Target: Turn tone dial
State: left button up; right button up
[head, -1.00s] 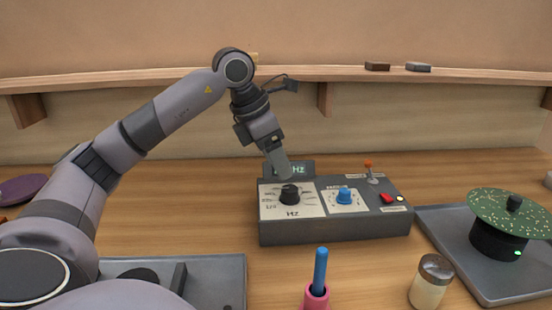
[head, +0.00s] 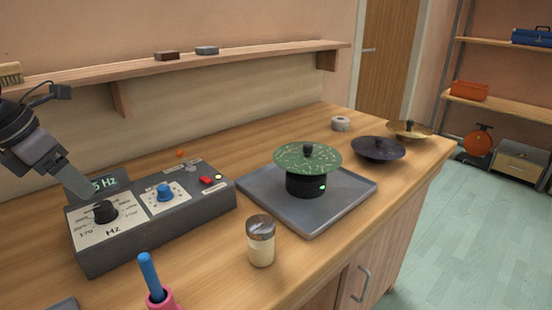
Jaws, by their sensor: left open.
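A grey tone box (head: 155,230) sits at the left of the bench. Its black dial (head: 105,211) stands on a white scale marked Hz. A blue knob (head: 165,192), a red button (head: 206,180) and an orange-tipped toggle (head: 180,153) are to the right of it. A small display (head: 104,184) at the back reads "5 Hz" in part, its left side hidden by my gripper. My left gripper (head: 86,198) comes in from the left edge, pointing down with its tip just behind and above the black dial. I cannot tell whether it touches. My right gripper is out of view.
A green speckled disc (head: 308,157) sits on a black base on a grey tray (head: 344,207). A jar (head: 261,243) and a pink holder (head: 162,300) with a blue stick stand in front. Dark (head: 378,149) and brass (head: 409,130) discs lie at the far right.

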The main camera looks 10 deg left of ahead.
aim_at(101, 205)
pick_arm(q)
jog(key=shift+d+f+b, duration=0.1)
jog(key=shift+f+b, duration=0.3)
jog(key=shift+b, duration=0.75)
jog(key=shift+w+f+b, duration=0.1)
jog(key=shift+f+b, duration=0.05)
jog(key=shift+b, duration=0.15)
jog(key=x, duration=0.6)
jog(key=shift+f+b, duration=0.1)
jog(key=shift+b, duration=0.2)
jog(key=shift+w, duration=0.1)
jog(key=c, duration=1)
